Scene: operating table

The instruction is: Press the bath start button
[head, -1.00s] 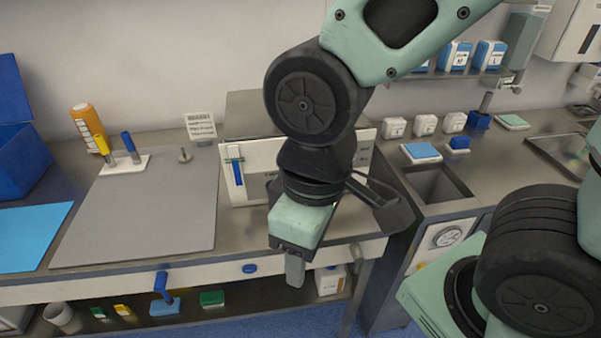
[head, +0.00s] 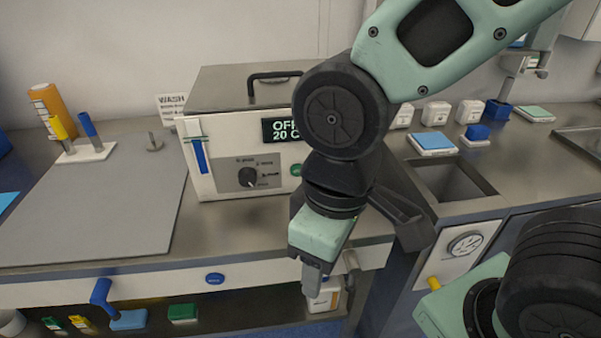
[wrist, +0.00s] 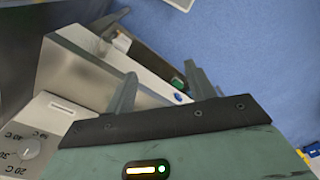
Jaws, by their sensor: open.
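The bath (head: 235,125) is a steel box with a pale front panel and a black handle on its lid. Its display (head: 281,130) reads OFF, 20 C. A dark knob (head: 248,177) sits on the panel, and a small green button (head: 296,170) shows right of it, beside my arm, which hides the panel's right part. In the wrist view the panel and knob (wrist: 27,148) appear at the lower left. My gripper (head: 314,275) points down in front of the bench edge, below and apart from the green button. Its fingers (wrist: 160,90) are spread and empty.
A grey mat (head: 95,205) lies left of the bath, with a stand of yellow and blue-handled tools (head: 84,150) behind. A sink (head: 452,185) is at the right. A blue handle (head: 101,292) and blue oval (head: 215,279) are on the bench front.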

